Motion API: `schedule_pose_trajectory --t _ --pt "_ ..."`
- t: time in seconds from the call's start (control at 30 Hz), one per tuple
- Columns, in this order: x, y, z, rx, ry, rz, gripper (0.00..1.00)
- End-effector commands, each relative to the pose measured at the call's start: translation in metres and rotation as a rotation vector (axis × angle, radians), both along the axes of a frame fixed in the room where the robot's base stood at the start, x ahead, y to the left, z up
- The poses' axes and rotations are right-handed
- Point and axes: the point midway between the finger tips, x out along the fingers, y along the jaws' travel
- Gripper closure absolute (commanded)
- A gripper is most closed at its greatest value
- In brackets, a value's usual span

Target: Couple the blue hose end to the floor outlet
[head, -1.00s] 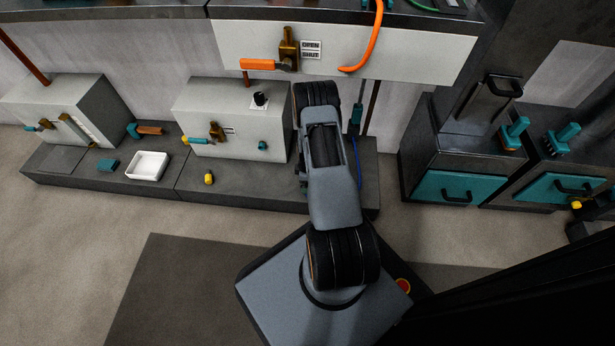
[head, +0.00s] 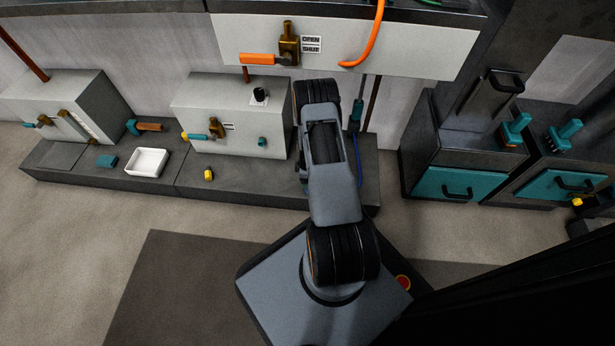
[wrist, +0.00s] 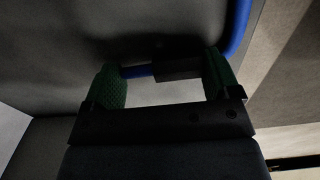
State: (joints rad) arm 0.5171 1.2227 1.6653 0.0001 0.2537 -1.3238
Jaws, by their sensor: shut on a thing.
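In the wrist view my gripper (wrist: 166,80) has two green-padded fingers, shut on the blue hose end (wrist: 178,68). A dark block and a short blue piece show between the pads. The blue hose (wrist: 240,25) curves up past the right finger. My arm hides the gripper and hose end there. I cannot make out the floor outlet in either view.
A low dark plinth (head: 240,183) carries a grey box (head: 225,138), a yellow piece (head: 209,174) and a white tray (head: 147,163). A white panel (head: 420,50) with an orange hose overhangs the back. Teal-fronted cabinets (head: 455,187) stand at right. The floor in front is clear.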

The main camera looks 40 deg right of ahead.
Motion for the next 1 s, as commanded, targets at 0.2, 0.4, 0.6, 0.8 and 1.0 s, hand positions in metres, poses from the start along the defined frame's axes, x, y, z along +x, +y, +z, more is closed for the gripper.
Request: schedule_pose_trajectory --t 0.2,0.4,0.6,0.8,1.0 --pt "0.0 0.0 0.0 0.0 0.0 0.0 0.13" --pt "0.0 0.0 0.0 0.0 0.0 0.0 0.0" --pt "0.0 0.0 0.002 0.0 0.0 0.0 0.0" --pt "0.0 0.0 0.03 -0.001 -0.001 0.0 0.0" --pt "0.001 0.0 0.073 -0.001 -0.003 0.0 0.0"
